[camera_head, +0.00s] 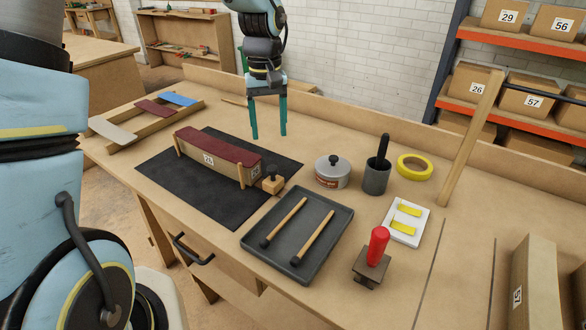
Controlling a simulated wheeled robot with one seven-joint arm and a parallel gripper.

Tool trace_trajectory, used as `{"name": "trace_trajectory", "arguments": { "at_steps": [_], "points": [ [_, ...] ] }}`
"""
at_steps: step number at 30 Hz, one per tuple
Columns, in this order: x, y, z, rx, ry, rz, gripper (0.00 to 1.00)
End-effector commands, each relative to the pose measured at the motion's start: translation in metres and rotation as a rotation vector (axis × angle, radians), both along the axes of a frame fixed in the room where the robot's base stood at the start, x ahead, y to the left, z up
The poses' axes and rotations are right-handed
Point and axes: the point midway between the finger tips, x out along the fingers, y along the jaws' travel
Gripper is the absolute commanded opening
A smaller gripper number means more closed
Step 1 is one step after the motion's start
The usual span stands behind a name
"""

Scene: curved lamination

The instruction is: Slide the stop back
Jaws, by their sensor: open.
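A small wooden block with a black knob (272,184), which looks like the stop, sits on the dark mat at the right end of the curved form (205,161). The form carries a dark red layer (218,145) on top and has light wooden posts at its sides. I cannot tell whether the block touches the form's end. My gripper (268,134) points down above the back of the bench, its two teal fingers apart and empty. In the picture it is above and behind the block.
A grey tray (328,240) with two black-tipped sticks lies in front. A lidded tin (332,171), a dark cup (377,176), yellow tape (415,167) and a red-handled tool (376,250) stand to the right. Coloured strips lie on a rack (175,121) at left.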

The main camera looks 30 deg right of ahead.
Motion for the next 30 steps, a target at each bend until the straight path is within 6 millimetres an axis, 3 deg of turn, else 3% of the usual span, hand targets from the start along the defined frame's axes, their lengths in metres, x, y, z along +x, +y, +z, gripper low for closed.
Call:
{"name": "trace_trajectory", "arguments": {
  "at_steps": [7,21,30],
  "points": [
    [0.003,0.001,-0.014,0.007,-0.014,-0.022,0.66],
    [0.002,0.001,-0.093,0.006,-0.013,-0.02,0.66],
    [0.003,0.001,-0.107,0.004,-0.015,-0.019,0.66]
  ]
}}
